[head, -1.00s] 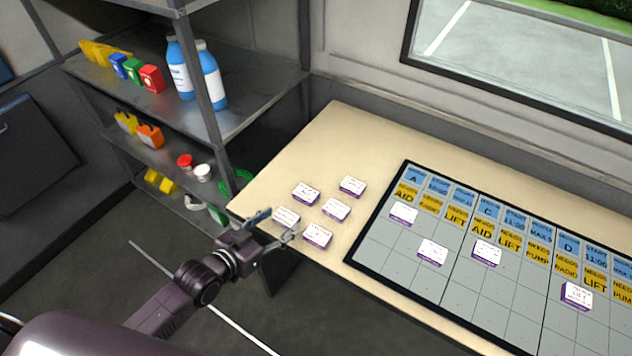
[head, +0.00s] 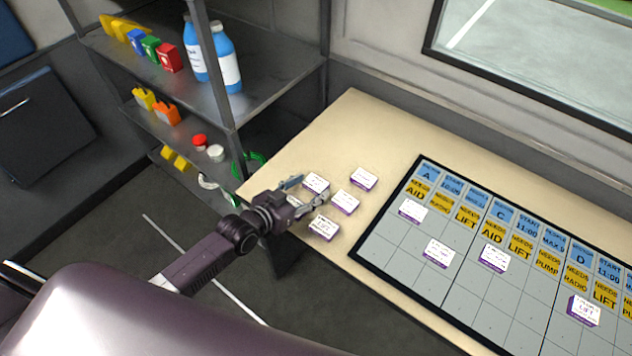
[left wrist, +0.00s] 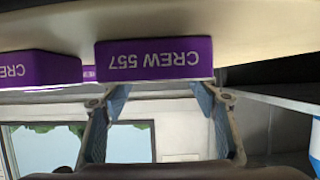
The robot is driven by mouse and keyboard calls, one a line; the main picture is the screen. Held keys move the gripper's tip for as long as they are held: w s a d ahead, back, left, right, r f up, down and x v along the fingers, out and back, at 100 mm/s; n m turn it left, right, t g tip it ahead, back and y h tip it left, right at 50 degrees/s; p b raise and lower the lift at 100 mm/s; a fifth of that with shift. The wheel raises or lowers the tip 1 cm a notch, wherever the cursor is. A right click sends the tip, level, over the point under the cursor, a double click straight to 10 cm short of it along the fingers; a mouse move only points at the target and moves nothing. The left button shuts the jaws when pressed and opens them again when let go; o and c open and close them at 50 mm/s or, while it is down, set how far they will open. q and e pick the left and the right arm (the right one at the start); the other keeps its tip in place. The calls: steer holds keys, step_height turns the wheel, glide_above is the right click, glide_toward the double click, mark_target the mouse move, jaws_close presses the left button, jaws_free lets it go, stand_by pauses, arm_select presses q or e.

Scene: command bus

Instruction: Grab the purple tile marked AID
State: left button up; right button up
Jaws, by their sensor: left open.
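Several white-topped tiles with purple sides lie on the beige table, among them a back right one (head: 363,179), a middle one (head: 345,202), a back left one (head: 315,184) and a front one (head: 323,228). Another is partly hidden by my left gripper (head: 306,192). I cannot read AID on any tile. My left gripper is open and empty at the table's left edge, fingers pointing at the tiles. In the left wrist view, which is upside down, a purple tile reading CREW 557 (left wrist: 155,59) sits just beyond the open fingertips (left wrist: 160,92). My right gripper is not in view.
A grey board (head: 400,243) with blue and yellow headings lies to the right, with several similar tiles on it. A metal shelf (head: 270,70) with bottles and boxes stands behind on the left. The table's back (head: 350,120) is bare.

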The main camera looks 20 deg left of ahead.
arm_select(q)
steer(key=shift+x, duration=0.85)
steer(key=shift+s+f, duration=0.1)
steer(key=c, duration=0.9)
steer(key=shift+c, duration=0.2)
